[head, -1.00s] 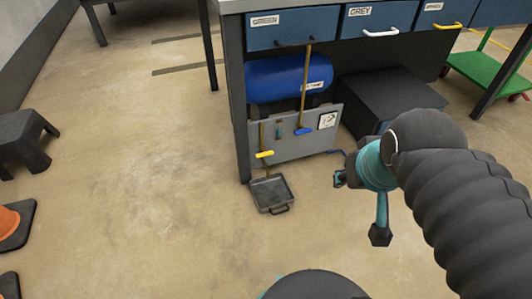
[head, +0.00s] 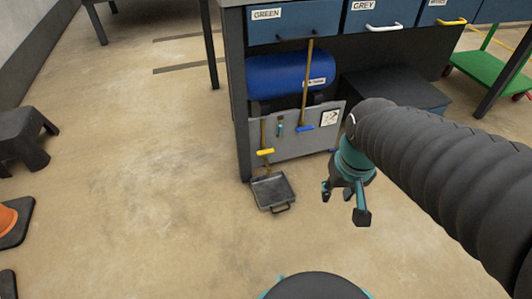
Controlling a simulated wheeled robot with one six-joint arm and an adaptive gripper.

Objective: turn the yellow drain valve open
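The yellow drain valve (head: 265,152) is a small lever on a thin brass pipe, low at the left of a grey panel (head: 290,147) under the workbench. Its lever lies about crosswise to the pipe. My gripper (head: 344,205) hangs to the right of the valve and nearer the camera. Its dark fingers are spread apart with nothing between them. It is clear of the valve and the panel. A shallow grey drain pan (head: 272,192) sits on the floor below the valve.
A blue valve lever (head: 304,128) sits on a second brass pipe right of the yellow one. A blue tank (head: 290,75) lies behind the panel. The bench leg (head: 240,120) stands just left. A dark box (head: 395,92) is at right. The floor in front is open.

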